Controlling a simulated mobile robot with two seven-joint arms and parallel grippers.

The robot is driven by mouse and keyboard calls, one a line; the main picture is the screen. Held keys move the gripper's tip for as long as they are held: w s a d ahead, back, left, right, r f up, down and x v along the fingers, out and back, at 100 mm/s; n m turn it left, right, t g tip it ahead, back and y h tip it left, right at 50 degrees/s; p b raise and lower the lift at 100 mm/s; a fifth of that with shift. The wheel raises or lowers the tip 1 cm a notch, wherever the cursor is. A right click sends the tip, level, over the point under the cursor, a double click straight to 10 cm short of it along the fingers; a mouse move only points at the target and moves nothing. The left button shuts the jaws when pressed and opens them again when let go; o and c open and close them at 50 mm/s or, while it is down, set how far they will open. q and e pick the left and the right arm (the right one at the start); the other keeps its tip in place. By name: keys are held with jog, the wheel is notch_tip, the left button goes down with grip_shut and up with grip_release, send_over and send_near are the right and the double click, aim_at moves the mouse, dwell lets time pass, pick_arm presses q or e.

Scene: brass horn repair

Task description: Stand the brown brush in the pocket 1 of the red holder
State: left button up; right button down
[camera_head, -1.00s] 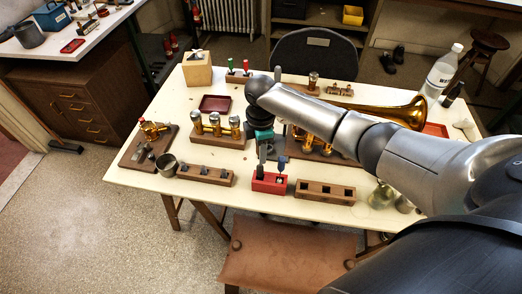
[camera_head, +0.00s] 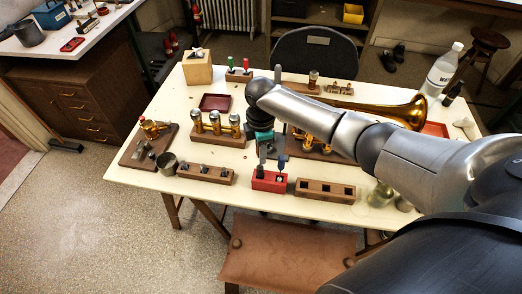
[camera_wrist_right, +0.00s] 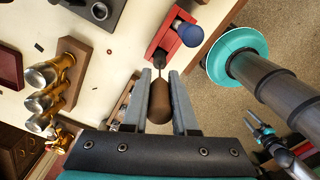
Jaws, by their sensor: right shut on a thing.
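My right gripper (camera_head: 262,160) is above the left end of the red holder (camera_head: 270,184). In the wrist view the right gripper (camera_wrist_right: 159,92) is shut on the brown brush (camera_wrist_right: 159,104), a fat brown handle with a thin shaft pointing at the holder. The shaft reaches the dark pocket opening at the near end of the red holder (camera_wrist_right: 162,34); I cannot tell how deep its tip is. A blue-handled tool (camera_wrist_right: 189,34) stands in another pocket. The brush is mostly hidden in the head view. What looks like my left gripper (camera_wrist_right: 263,132) shows small at the wrist view's right, its opening unclear.
A wooden block with square pockets (camera_head: 325,190) stands just right of the holder, and another wooden block (camera_head: 206,174) on its left. Valves on a stand (camera_head: 215,136) and a brass horn (camera_head: 400,113) lie farther back. The table's front edge is close to the holder.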

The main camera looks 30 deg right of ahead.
jog(key=shift+f+b, duration=1.5)
jog(key=shift+f, duration=1.1)
jog(key=c, duration=0.6)
grip_release()
jog(key=shift+r, duration=0.15)
notch_tip(320, 180, up, 15)
jog(key=p, duration=0.2)
jog(key=shift+p, duration=0.35)
jog(key=shift+a, duration=0.1)
